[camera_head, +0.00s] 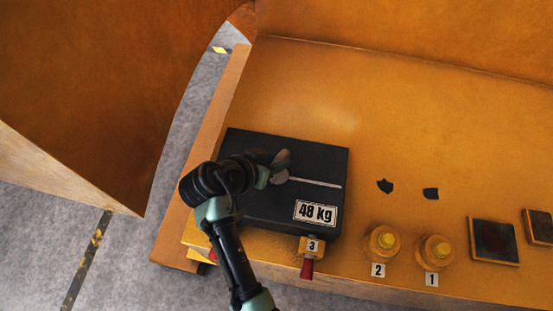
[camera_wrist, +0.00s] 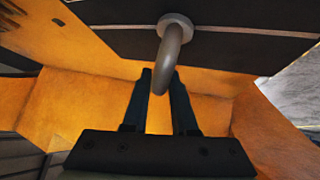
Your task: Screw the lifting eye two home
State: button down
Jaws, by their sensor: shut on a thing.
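A grey lifting eye (camera_wrist: 172,45) shows in the wrist view. Its round collar is at the dark casting (camera_wrist: 110,28), and I cannot tell whether it sits flush. My gripper (camera_wrist: 161,80) is shut on the lower end of the eye's ring, between its two dark fingers. In the head view the casting (camera_head: 255,210) is a flat black block with a "48 kg" label, lying on the orange bench. My gripper (camera_head: 271,172) is at its upper middle, beside small grey shapes. I cannot tell there which is the eye, and its thread is hidden.
A red-handled part (camera_head: 308,257) tagged 3 is at the casting's front edge. Yellow-topped knobs tagged 2 (camera_head: 382,243) and 1 (camera_head: 434,252) stand to its right. Dark square plates (camera_head: 494,241) lie farther right. A large orange panel (camera_head: 90,80) rises at left. The bench behind the casting is clear.

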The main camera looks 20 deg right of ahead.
jog(key=shift+m+g+b, duration=0.4)
jog(key=shift+m+b, duration=0.2)
jog(key=shift+b, duration=0.15)
jog(key=shift+w+a+f+m+g+h+b, duration=0.15)
jog(key=shift+m+g+b, duration=0.2)
jog(key=shift+m+b, duration=0.25)
jog(key=shift+w+d+f+m+g+h+b, duration=0.15)
jog(key=shift+m+g+b, duration=0.25)
jog(key=shift+b, duration=0.25)
jog(key=m+g+b, duration=0.1)
jog(key=b, duration=0.1)
jog(key=m+g+b, duration=0.1)
jog(key=m+b, duration=0.1)
jog(key=shift+a+r+m+g, duration=0.15)
jog(key=shift+m+g, duration=0.15)
jog(key=shift+g, duration=0.05)
jog(key=m+g, duration=0.2)
jog(key=m, duration=0.1)
jog(key=shift+w+r+m+g+y, duration=0.15)
jog(key=shift+r+m+g+y, duration=0.15)
jog(key=shift+g+y, duration=0.1)
jog(key=shift+w+m+g+y, duration=0.1)
jog(key=shift+m+g+y, duration=0.9)
jog(key=shift+m, duration=0.8)
jog(key=shift+g, duration=0.3)
jog(key=c, duration=0.7)
grip_release()
jog(key=shift+f, duration=0.1)
jog(key=shift+c, duration=0.2)
